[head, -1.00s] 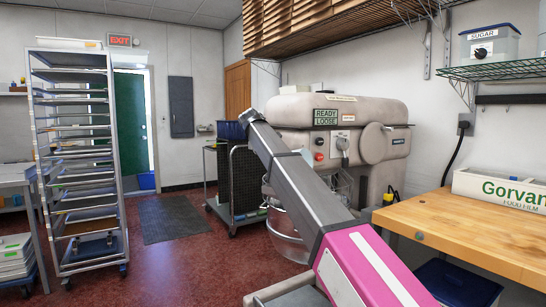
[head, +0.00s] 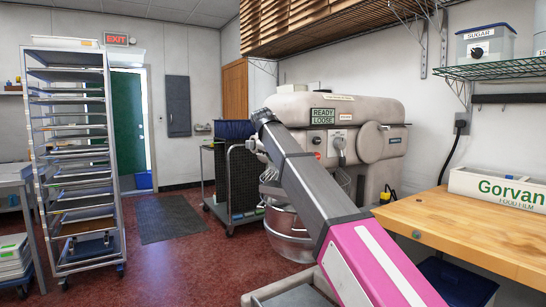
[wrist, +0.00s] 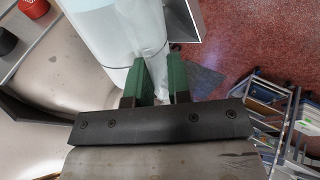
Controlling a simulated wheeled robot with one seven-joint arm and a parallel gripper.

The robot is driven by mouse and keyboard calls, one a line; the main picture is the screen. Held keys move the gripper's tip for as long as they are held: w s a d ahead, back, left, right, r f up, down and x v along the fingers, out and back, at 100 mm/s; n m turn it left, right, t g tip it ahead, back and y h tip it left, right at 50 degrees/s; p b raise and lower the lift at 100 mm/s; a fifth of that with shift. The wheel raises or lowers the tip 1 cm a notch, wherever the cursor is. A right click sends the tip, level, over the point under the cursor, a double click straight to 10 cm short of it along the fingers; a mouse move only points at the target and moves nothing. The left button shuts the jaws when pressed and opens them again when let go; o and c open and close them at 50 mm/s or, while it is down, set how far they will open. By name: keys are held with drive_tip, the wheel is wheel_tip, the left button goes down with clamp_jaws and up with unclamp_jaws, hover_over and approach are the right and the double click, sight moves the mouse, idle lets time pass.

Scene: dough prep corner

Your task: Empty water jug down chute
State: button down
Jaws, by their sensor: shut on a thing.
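A translucent white water jug (wrist: 112,32) fills the upper middle of the wrist view. My gripper (wrist: 160,68), with green fingers, is shut on a narrow part at its right side, probably the handle. The jug's far end is cut off by the frame's top edge, so its tilt and contents cannot be told. A grey metal edge (wrist: 188,18) stands close right of the jug; I cannot tell if it is the chute. In the head view my arm hides the gripper and jug.
The beige mixer (head: 350,112) stands ahead with a steel bowl (head: 288,232) below it. A wooden bench (head: 470,232) is at right. A tall tray rack (head: 84,170) stands left.

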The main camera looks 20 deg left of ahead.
drive_tip(key=shift+s+d+f+m+t+y, duration=0.25)
drive_tip(key=shift+d+t+y, duration=0.25)
drive_tip(key=shift+y, duration=0.4)
drive_tip(key=shift+f+m+t+y, duration=0.2)
drive_tip(key=shift+m+t+y, duration=0.2)
drive_tip(key=shift+y, duration=0.4)
drive_tip(key=shift+w+t+y, duration=0.1)
drive_tip(key=shift+t+y, duration=0.2)
